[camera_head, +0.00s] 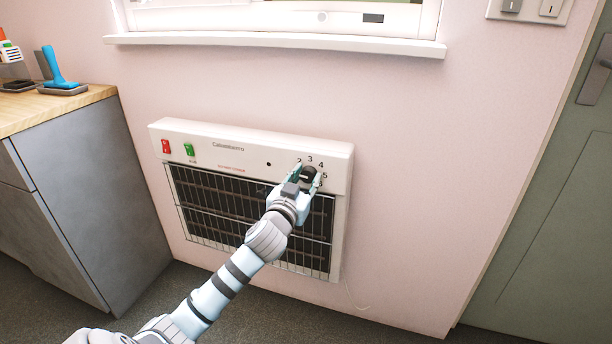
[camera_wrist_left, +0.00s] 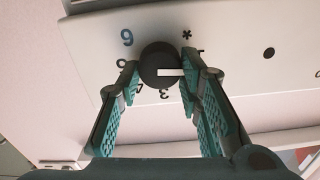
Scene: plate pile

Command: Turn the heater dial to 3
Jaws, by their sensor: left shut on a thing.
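The heater (camera_head: 235,137) is a white wall unit with a dark grille. Its black dial (camera_head: 309,172) is at the upper right, with printed numbers around it. My left gripper (camera_head: 307,176) reaches up from below, with its teal fingers on both sides of the dial. In the left wrist view, the gripper (camera_wrist_left: 162,80) is shut on the dial (camera_wrist_left: 158,56). That finger hides the mark there. My right gripper is not in view.
A red switch (camera_head: 166,146) and a green switch (camera_head: 189,150) sit on the heater's left end. A grey cabinet (camera_head: 95,190) with a wooden top stands at the left. A window sill (camera_head: 280,40) juts out above, and a green door (camera_head: 560,210) is at the right.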

